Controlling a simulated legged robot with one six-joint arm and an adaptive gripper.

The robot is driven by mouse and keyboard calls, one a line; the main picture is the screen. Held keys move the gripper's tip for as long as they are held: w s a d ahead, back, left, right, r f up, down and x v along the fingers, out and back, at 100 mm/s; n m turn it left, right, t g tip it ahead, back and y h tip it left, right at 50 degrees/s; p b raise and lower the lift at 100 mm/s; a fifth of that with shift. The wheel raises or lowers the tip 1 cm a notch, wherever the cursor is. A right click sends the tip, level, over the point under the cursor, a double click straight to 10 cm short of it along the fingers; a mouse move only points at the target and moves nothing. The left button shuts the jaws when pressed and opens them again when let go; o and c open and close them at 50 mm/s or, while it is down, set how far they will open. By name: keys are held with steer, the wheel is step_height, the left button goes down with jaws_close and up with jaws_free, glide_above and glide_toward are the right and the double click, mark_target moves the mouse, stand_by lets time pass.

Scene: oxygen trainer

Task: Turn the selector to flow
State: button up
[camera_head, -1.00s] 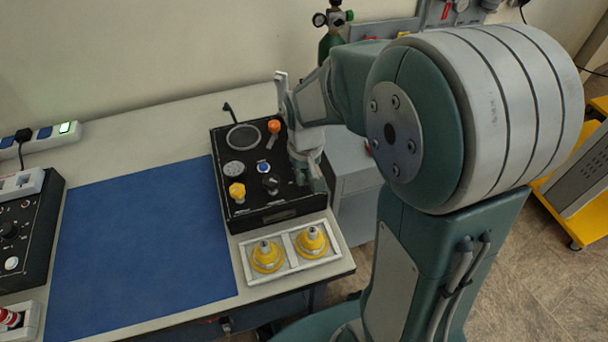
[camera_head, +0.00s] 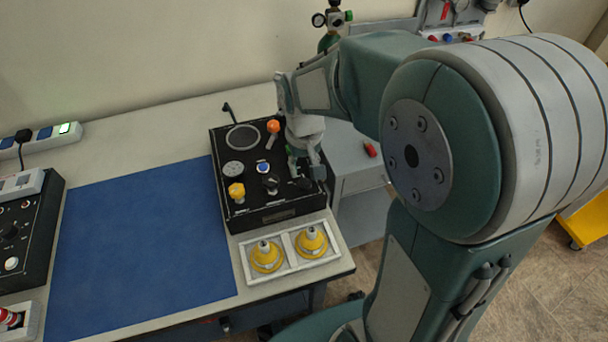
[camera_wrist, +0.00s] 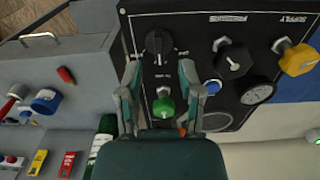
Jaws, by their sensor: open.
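The black panel box (camera_head: 248,213) sits on the table. In the wrist view, a black rotary knob that looks like the selector (camera_wrist: 158,42) is on the panel (camera_wrist: 195,20), just beyond my fingertips and roughly centred between them. My gripper (camera_wrist: 160,68) is open and empty, with one finger to each side of the knob's line. Contact with the knob cannot be told. In the head view my gripper (camera_head: 308,172) hangs over the panel's right side and partly hides that area.
Beside it on the panel are another black knob (camera_wrist: 233,60), a yellow knob (camera_wrist: 298,58), a blue button (camera_wrist: 213,86), a gauge (camera_wrist: 257,91) and a green knob (camera_wrist: 164,105). A tray (camera_head: 246,262) with two yellow fittings stands in front. The blue mat (camera_head: 140,235) is clear.

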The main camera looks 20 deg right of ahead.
mark_target(304, 179)
step_height(304, 179, up, 8)
steer(key=shift+r, duration=0.1)
stand_by(0.5)
steer(key=s+r+t, duration=0.3)
steer(key=s+t, duration=0.2)
steer(key=s, duration=0.9)
steer(key=shift+s+d+r+t, duration=0.2)
steer(key=shift+s+r+t, duration=0.05)
steer(key=shift+r+t, duration=0.1)
